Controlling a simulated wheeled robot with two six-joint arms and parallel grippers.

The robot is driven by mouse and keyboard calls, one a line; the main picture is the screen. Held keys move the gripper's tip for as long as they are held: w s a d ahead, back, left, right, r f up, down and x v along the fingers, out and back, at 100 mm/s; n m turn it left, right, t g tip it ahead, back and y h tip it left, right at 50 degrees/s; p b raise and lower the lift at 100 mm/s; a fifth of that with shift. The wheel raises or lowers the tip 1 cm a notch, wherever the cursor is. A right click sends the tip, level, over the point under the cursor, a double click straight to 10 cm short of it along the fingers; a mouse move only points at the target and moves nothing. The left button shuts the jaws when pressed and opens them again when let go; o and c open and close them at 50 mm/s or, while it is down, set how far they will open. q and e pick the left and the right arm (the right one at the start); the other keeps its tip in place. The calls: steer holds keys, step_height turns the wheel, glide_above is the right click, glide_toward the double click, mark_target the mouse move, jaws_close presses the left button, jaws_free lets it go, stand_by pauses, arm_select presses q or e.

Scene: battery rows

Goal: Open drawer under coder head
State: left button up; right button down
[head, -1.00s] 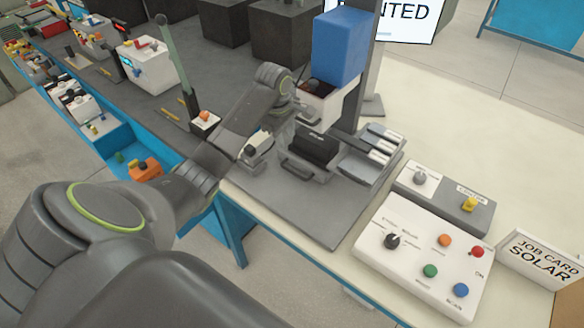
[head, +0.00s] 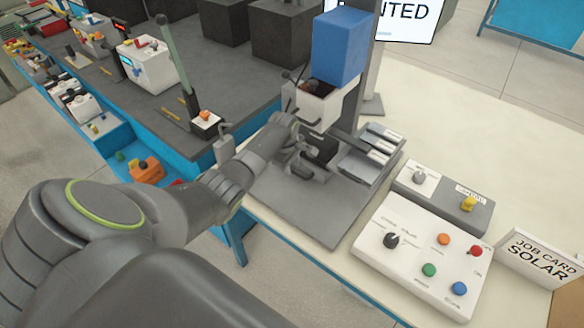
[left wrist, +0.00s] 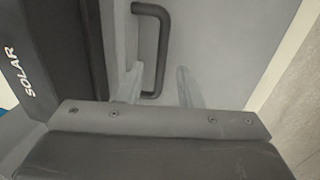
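The coder head (head: 318,108) is a white box under a blue block (head: 340,45) on a dark post. Below it sits a dark drawer (head: 322,148), partly hidden by my left gripper. My left gripper (head: 303,160) is low in front of the drawer. In the left wrist view its fingers (left wrist: 160,82) are apart, with the handle's lower part between them in the picture, nearer the left finger. Grip contact is not visible. My right gripper is not in view.
A grey base plate (head: 300,215) lies under the coder. Several light bars sit in a grey rack (head: 365,160) right of the drawer. A white control panel (head: 425,255), a grey switch box (head: 440,195) and a job card (head: 540,255) stand further right.

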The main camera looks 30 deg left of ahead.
arm_select(q)
steer(key=shift+w+f, duration=0.15)
steer(key=shift+f, duration=0.6)
steer(key=shift+c, duration=0.4)
jaws_close()
